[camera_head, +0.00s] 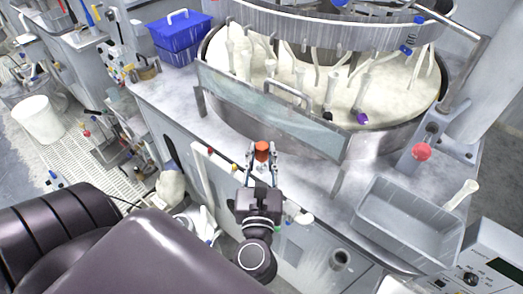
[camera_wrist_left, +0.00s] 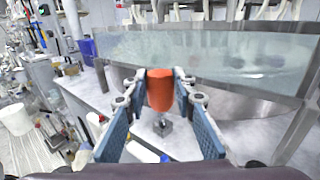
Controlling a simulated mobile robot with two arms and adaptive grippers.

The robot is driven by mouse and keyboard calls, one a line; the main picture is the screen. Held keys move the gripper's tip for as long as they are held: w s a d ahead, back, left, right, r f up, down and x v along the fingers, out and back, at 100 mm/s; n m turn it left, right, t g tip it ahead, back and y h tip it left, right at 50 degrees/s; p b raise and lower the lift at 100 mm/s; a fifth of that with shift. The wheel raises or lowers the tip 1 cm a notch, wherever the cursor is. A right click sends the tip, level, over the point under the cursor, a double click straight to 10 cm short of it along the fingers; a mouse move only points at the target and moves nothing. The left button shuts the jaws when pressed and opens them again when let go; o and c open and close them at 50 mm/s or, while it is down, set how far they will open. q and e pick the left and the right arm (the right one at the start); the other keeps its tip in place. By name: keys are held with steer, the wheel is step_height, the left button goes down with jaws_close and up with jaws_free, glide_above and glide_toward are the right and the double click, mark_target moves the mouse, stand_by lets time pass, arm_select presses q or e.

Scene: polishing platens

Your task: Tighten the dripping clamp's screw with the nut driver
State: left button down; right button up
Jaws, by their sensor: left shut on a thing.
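My left gripper (camera_head: 262,156) is shut on an orange-red handle, which I take to be the nut driver (camera_head: 261,146). The gripper is in front of the big round polishing tank, near the edge of the pale worktop. In the left wrist view the handle (camera_wrist_left: 160,92) stands upright between the two fingertips. A small metal piece (camera_wrist_left: 162,127) shows below the handle; I cannot tell if it belongs to the driver or lies behind it. I cannot make out the dripping clamp or its screw. My right gripper is not in view.
The round tank (camera_head: 405,120) with white slurry has a clear splash guard (camera_head: 270,108) in front. A grey tray (camera_head: 405,225) stands to the right, beside a red knob (camera_head: 421,152). Blue bins (camera_head: 180,35) stand at the back left. Worktop left of the tank is mostly clear.

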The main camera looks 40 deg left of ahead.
mark_target(261, 173)
arm_select(q)
step_height(261, 173, down, 3)
steer(key=shift+f+b, duration=0.15)
steer(key=shift+b, duration=0.75)
steer(key=shift+f+b, duration=0.75)
steer(key=shift+f, duration=0.35)
steer(key=shift+p, duration=0.3)
steer(key=shift+p, duration=0.5)
steer(key=shift+f+b, duration=0.3)
steer(key=shift+f, duration=0.05)
stand_by(0.3)
steer(key=shift+f+b, duration=0.65)
steer(key=shift+f, duration=0.3)
